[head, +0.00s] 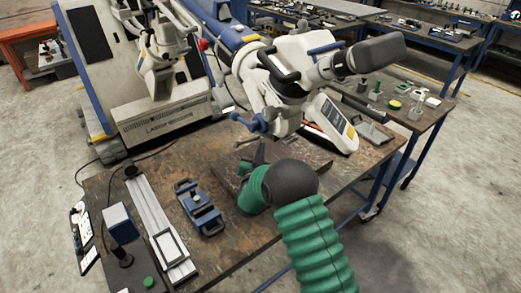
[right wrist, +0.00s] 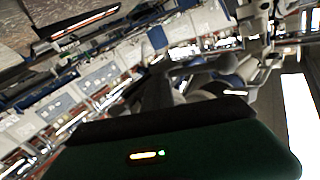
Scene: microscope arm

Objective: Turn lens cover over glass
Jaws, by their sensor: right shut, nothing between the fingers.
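The white and blue microscope head (head: 290,68) hangs over the table on its arm, with a dark grey tube (head: 376,54) pointing right. A lens cover and its glass cannot be told apart clearly on it. Blue knobs (head: 258,123) stick out at its lower left. My right gripper (head: 257,150) is at the end of the green-sleeved arm, below the microscope head and apart from it. It is shut and holds nothing. In the right wrist view the dark gripper (right wrist: 157,92) shows blurred. My left gripper is not in view.
The brown worktable (head: 110,187) carries a blue clamp-like device (head: 200,207), a long pale rail (head: 153,222) and a white handset-like box (head: 332,122). A large white cabinet (head: 150,110) stands behind at left. Another bench (head: 432,110) with small items is at right.

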